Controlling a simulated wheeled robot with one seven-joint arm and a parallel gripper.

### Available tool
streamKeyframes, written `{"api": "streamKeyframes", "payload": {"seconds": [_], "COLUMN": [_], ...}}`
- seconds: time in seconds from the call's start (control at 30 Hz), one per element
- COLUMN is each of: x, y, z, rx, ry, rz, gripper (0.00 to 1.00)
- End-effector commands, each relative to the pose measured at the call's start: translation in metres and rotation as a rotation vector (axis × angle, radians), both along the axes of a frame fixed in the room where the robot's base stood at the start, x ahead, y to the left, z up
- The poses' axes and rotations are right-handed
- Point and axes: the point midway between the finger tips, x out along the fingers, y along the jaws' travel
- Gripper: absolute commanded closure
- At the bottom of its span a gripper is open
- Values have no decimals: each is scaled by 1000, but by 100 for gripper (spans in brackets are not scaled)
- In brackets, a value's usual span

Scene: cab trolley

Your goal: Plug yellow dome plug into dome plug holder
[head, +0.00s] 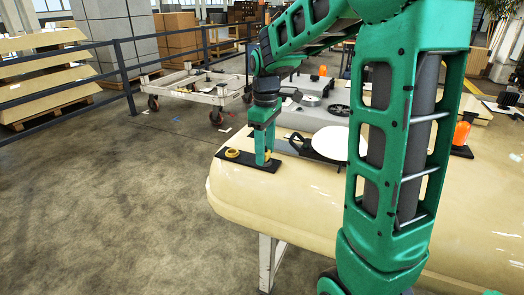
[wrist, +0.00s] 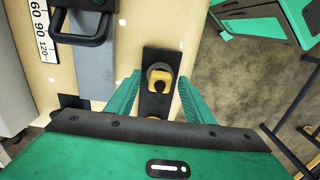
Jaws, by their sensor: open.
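A black plate (head: 247,164) lies near the left edge of the cream body panel. A yellow ring-like piece (head: 233,154) sits on its left part, and a second yellow piece (head: 268,162) shows beside my fingertips. My gripper (head: 263,161) points down over the plate's right part, its fingers overlapping in this view. In the wrist view, my open gripper (wrist: 160,82) has a finger on each side of the black plate (wrist: 154,104). A yellow piece with a dark centre (wrist: 160,80) shows on it; another yellow bit is mostly hidden at the bottom. I cannot tell which is plug or holder.
A black handle (wrist: 85,28) and a grey strip (wrist: 95,70) lie left of the plate in the wrist view. A white disc (head: 340,143) lies right of my gripper in the head view. Open floor (head: 120,210) is at left; a trolley (head: 190,88) stands behind.

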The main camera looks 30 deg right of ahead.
Motion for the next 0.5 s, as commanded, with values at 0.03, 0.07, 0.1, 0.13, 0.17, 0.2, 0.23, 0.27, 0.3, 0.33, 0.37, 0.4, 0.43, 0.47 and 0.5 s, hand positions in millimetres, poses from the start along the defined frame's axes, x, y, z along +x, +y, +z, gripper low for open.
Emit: {"api": "streamKeyframes", "payload": {"seconds": [0.03, 0.07, 0.1, 0.13, 0.17, 0.2, 0.23, 0.27, 0.3, 0.33, 0.37, 0.4, 0.43, 0.47, 0.5], "x": [0, 0, 0, 0, 1, 1, 1, 1, 1, 1, 1, 1, 1, 1, 1], "y": [0, 0, 0, 0, 0, 0, 0, 0, 0, 0, 0, 0, 0, 0, 0], "z": [0, 1, 3, 5, 8, 12, 17, 22, 29, 34, 40, 48, 54, 60, 67], "rx": [0, 0, 0, 0, -1, -1, -1, -1, 0, -1, -1, -1, -1, 0, -1], "ry": [0, 0, -1, -1, -3, -3, -3, -4, -5, -4, -4, -4, -4, -4, -4], "rz": [0, 0, 0, 0, 0, 0, 0, 0, 0, 0, 0, 0, 0, 0, 0], "gripper": [52, 52, 52, 52, 52, 52, 52, 52, 52, 52, 52, 52, 52, 52, 52]}}
